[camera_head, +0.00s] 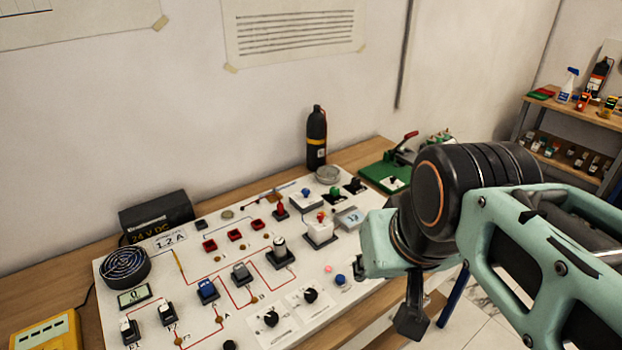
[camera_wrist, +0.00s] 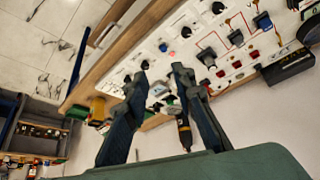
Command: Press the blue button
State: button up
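The blue button (camera_head: 340,280) is a small round cap on the white panel (camera_head: 190,325), near its front right edge, just in front of a small pink button (camera_head: 328,268). In the wrist view the blue button (camera_wrist: 163,47) shows above and between the fingertips, beside the pink one (camera_wrist: 171,53). My gripper (camera_wrist: 160,72) is open and empty, its two fingers apart. In the head view my gripper (camera_head: 411,318) hangs to the right of the blue button, apart from it, beyond the panel's right edge. My wrist hides part of the panel's right side.
Around the button stand black knobs (camera_head: 311,295), a blue rocker switch (camera_head: 207,290) and a white box with a red and yellow top (camera_head: 320,229). A black bottle (camera_head: 316,138) and a green board (camera_head: 385,176) stand behind. Shelves (camera_head: 572,118) are far right.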

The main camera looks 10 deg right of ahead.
grip_shut()
dwell(1.1)
